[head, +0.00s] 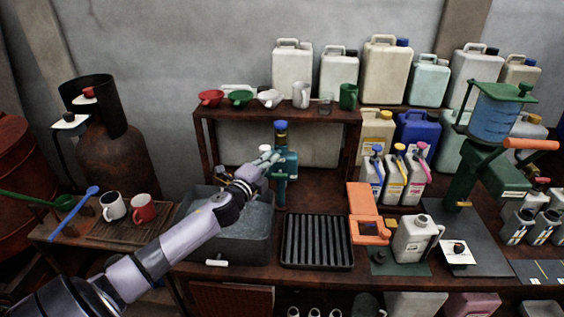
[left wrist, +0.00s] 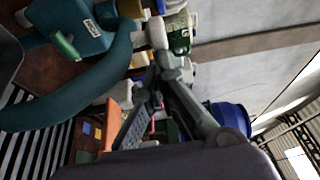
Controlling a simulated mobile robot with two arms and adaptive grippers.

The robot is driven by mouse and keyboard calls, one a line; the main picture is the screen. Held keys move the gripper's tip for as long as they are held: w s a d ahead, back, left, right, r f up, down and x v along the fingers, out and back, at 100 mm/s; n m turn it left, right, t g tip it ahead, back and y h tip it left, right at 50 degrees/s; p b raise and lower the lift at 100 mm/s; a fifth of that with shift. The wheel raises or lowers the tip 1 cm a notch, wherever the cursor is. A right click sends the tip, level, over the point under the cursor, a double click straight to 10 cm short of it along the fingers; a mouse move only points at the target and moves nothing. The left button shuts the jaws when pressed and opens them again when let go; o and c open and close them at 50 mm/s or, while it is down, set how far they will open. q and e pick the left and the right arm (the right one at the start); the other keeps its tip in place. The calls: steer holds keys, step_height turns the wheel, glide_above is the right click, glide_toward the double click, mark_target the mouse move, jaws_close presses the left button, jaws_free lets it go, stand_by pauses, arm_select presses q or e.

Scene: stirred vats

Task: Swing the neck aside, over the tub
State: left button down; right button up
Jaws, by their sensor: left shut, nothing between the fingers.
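A teal tap (head: 290,163) with a blue knob on its post stands on the bench just right of the grey tub (head: 262,250). In the left wrist view its teal body (left wrist: 88,28) and a thick curved neck (left wrist: 108,90) show large and close. The head view shows little of the neck, as my gripper is in front of it. My left gripper (head: 270,158) is shut and empty, at the tap's left side above the tub's back right. Its fingers (left wrist: 158,72) show beside the neck in the left wrist view; I cannot tell whether they touch it. My right gripper is not in view.
A wooden shelf (head: 200,132) with funnels and mugs stands behind. A black ribbed tray (head: 318,242) lies in front of the tap. An orange device (head: 362,212) and several jugs are to the right. Two mugs (head: 143,209) stand left of the tub.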

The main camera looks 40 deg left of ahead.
arm_select(q)
steer(key=shift+s+a+f+h+b, duration=0.1)
steer(key=shift+s+a+h+b, duration=0.1)
steer(key=shift+a, duration=0.25)
steer(key=shift+s+a+h+b, duration=0.1)
steer(key=shift+a+b, duration=0.05)
steer(key=shift+a, duration=0.3)
steer(key=s+a+m+h+b, duration=0.1)
steer(key=a+m+h+b, duration=0.1)
steer(key=a, duration=0.4)
steer(key=shift+s+a+m+h+b, duration=0.2)
steer(key=shift+m+h+b, duration=0.25)
steer(key=shift+h, duration=0.55)
steer(key=shift+a, duration=0.1)
